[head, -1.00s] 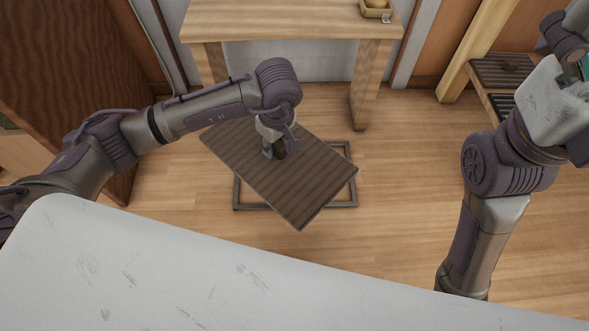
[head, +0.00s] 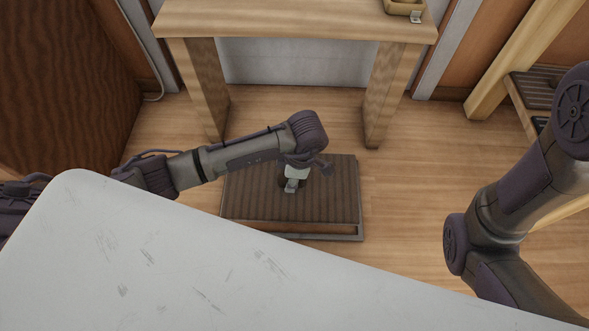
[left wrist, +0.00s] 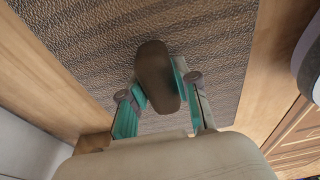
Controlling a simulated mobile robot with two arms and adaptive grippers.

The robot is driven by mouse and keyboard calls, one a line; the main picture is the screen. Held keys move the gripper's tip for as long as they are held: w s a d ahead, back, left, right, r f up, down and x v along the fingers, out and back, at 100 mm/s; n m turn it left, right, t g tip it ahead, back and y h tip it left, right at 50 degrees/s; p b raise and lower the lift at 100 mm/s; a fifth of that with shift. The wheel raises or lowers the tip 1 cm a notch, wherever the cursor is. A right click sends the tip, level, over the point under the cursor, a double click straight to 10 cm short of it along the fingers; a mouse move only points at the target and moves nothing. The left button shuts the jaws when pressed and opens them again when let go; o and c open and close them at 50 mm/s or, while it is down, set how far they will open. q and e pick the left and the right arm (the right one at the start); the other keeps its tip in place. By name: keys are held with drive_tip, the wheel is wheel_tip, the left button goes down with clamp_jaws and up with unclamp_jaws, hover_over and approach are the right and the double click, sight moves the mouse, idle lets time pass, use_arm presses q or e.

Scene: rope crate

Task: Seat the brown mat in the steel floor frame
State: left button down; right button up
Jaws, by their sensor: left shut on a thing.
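The brown ribbed mat (head: 245,200) lies over the steel floor frame (head: 345,237), its edges nearly parallel to the frame's. The frame's front bar and front right corner show past the mat's near edge; the rest is hidden beneath it. The mat looks shifted toward the back; whether it touches the frame I cannot tell. My left gripper (head: 292,185) is over the mat's middle, shut on its dark brown handle. In the left wrist view the handle (left wrist: 155,75) stands between the teal fingers, with the mat (left wrist: 90,35) behind. My right gripper is out of view.
A wooden table (head: 290,22) stands behind the mat, a small tray (head: 404,8) on its top. A wooden rack (head: 530,90) is at the right. A white scratched surface (head: 170,260) fills the near side. Floor right of the frame is clear.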

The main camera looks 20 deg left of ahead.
use_arm(q)
drive_tip(key=shift+r, duration=0.1)
idle(0.3)
drive_tip(key=shift+f+b, duration=0.9)
drive_tip(key=shift+f, duration=0.9)
drive_tip(key=shift+f, duration=0.15)
drive_tip(key=shift+f, duration=0.25)
drive_tip(key=shift+f+b, duration=0.9)
drive_tip(key=shift+f, duration=0.15)
idle(0.9)
drive_tip(key=c, duration=0.8)
unclamp_jaws()
